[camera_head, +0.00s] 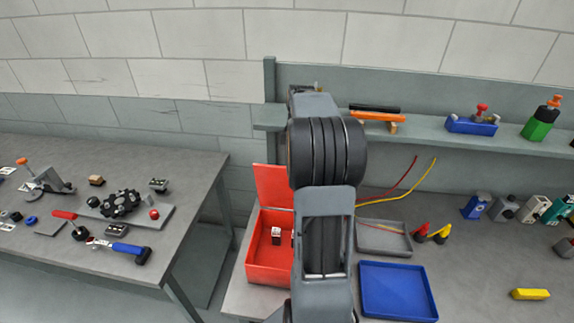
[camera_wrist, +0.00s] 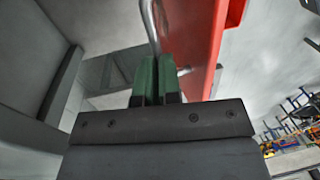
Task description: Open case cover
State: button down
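The red case (camera_head: 262,262) stands on the right-hand bench, partly hidden behind my arm. Its cover (camera_head: 273,187) stands up at the back edge, so the case is open, with a small white-and-red item (camera_head: 276,233) visible inside. In the wrist view, the red cover (camera_wrist: 195,40) fills the upper middle, with a bent metal handle (camera_wrist: 150,22) beside it. My gripper (camera_wrist: 156,65) has its green fingers close together, with the handle bar running between them. In the head view my arm hides the fingers.
A blue tray (camera_head: 398,291) and a grey tray (camera_head: 383,239) lie right of my arm. A shelf (camera_head: 430,131) with tools runs behind. A yellow block (camera_head: 530,294) lies at the right. The left table (camera_head: 80,250) holds many parts.

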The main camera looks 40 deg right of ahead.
jog(key=shift+w+d+f+g+y, duration=0.15)
jog(key=shift+d+f, duration=0.1)
jog(key=shift+f, duration=0.35)
jog(key=shift+w+d+f+g+y, duration=0.1)
jog(key=shift+d+f, duration=0.1)
jog(key=shift+f, duration=0.4)
jog(key=shift+w+d+f+g+y, duration=0.15)
jog(key=shift+d+f, duration=0.1)
jog(key=shift+f, duration=0.35)
jog(key=shift+s+a, duration=0.1)
jog(key=shift+a, duration=0.1)
jog(key=c, duration=1.2)
grip_release()
jog(key=shift+s+a+r, duration=0.2)
jog(key=shift+a+r, duration=0.05)
jog(key=shift+s+a+r, duration=0.1)
jog(key=shift+s+a, duration=0.05)
jog(key=shift+r, duration=0.1)
jog(key=s+a+v, duration=0.1)
jog(key=v, duration=1.5)
jog(key=shift+r+t+h, duration=0.15)
jog(key=shift+t+h, duration=0.15)
jog(key=shift+a, duration=0.1)
